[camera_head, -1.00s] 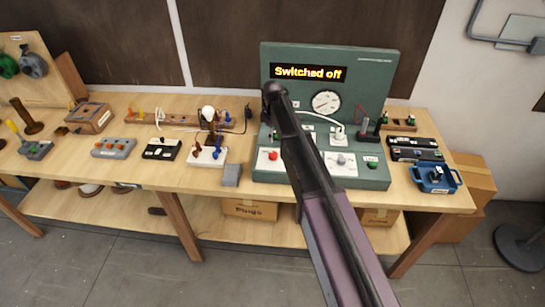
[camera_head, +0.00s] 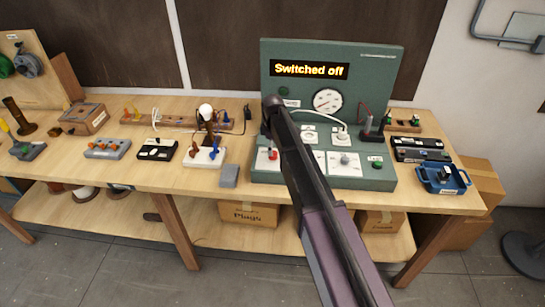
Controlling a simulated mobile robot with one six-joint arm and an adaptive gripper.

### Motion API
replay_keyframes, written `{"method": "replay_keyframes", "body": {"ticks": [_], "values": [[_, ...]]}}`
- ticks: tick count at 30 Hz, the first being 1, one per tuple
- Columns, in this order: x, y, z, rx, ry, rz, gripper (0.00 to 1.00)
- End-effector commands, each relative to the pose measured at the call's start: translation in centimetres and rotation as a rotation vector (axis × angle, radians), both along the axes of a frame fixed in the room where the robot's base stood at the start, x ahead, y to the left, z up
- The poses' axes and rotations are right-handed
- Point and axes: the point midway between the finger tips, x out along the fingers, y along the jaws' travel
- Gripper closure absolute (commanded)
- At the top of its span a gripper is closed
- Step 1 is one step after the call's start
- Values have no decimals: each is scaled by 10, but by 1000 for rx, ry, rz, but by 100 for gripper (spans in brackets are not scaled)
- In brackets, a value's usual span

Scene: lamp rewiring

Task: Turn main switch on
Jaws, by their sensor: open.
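A green test panel (camera_head: 385,85) stands on the bench, with a lit display (camera_head: 309,69) reading "Switched off". A round dial gauge (camera_head: 327,100) is below the display. The panel's sloping front bears a red knob (camera_head: 272,154) at the left, a grey-white rotary knob (camera_head: 345,160) at the right and a green button (camera_head: 377,164). Labels are too small to read, so I cannot tell which control is the main switch. My dark arm crosses in front of the panel and hides its middle. My gripper's fingers do not show.
The wooden bench (camera_head: 120,182) holds a lamp (camera_head: 206,112) on a white base, a grey block (camera_head: 229,175), several switch boxes, and a blue tray (camera_head: 443,182) at the right. Cardboard boxes lie beneath. Floor in front of the bench is clear.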

Motion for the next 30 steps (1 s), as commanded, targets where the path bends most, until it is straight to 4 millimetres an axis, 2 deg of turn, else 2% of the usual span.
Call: {"method": "replay_keyframes", "body": {"ticks": [1,9,25,26,30], "values": [[0,0,-8,0,0,0,13],[0,0,-23,0,0,0,13],[0,0,-27,0,0,0,13],[0,0,-27,0,0,0,16],[0,0,-27,0,0,0,57]]}}
